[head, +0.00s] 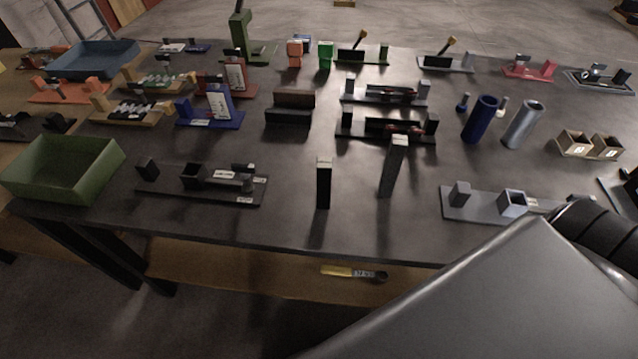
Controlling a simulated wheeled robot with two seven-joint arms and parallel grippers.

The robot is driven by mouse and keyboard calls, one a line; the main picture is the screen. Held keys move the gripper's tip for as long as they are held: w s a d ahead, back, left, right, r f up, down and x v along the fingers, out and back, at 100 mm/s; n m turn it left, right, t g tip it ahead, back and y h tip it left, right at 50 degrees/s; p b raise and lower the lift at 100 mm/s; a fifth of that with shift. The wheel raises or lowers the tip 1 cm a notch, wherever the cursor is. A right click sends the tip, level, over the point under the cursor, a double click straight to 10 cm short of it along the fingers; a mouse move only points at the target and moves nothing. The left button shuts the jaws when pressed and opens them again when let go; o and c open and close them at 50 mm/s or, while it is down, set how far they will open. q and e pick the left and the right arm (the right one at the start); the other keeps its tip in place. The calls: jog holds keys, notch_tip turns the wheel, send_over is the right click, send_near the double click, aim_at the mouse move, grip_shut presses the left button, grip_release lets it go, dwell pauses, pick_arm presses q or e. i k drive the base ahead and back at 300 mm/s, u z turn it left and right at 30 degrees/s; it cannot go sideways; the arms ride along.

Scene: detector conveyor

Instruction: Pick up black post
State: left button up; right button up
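A black post (324,184) stands upright near the front edge of the dark table (300,228), in the middle of the head view. It has a small light top face. A second, dark grey post (392,168) with a light top stands just to its right, slightly tilted in the picture. The two posts are apart, with bare table between them. Neither gripper shows; a large grey part of my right arm fills the lower right corner.
A black fixture board (202,186) lies left of the posts and a grey one (480,205) lies right. A green bin (62,168) sits at the left front corner. Blue (479,119) and grey (522,124) cylinders stand at the right. Several fixtures fill the back.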

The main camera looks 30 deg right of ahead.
aim_at(324, 166)
jog(key=u, duration=0.6)
jog(key=k, duration=1.55)
jog(key=z, duration=1.8)
jog(key=i, duration=0.5)
